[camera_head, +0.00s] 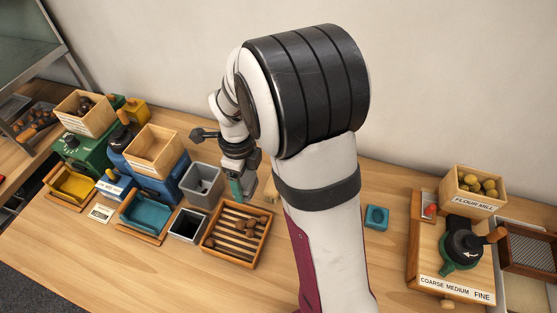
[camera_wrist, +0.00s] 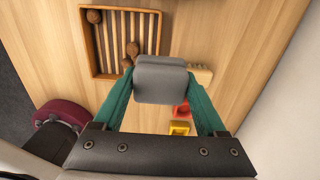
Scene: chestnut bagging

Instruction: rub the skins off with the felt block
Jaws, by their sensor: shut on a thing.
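My gripper (camera_head: 236,190) is shut on the grey felt block (camera_wrist: 160,80), which sits between its green fingertips in the wrist view. It hangs above the work table, near the back edge of the slatted wooden tray (camera_head: 208,243). The tray also shows in the wrist view (camera_wrist: 84,45), beyond the block. Several brown chestnuts lie on its slats, one (camera_wrist: 94,16) near a corner and another (camera_wrist: 133,48) close to the block. The block appears apart from the chestnuts. I cannot tell their skin condition.
A grey bin (camera_head: 203,184) and a dark square bin (camera_head: 188,225) stand left of the tray. A teal tray (camera_head: 145,215) and blue machine (camera_head: 150,180) are farther left. A flour mill (camera_head: 464,240) stands right. A pale wooden piece (camera_wrist: 202,73) lies near the block.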

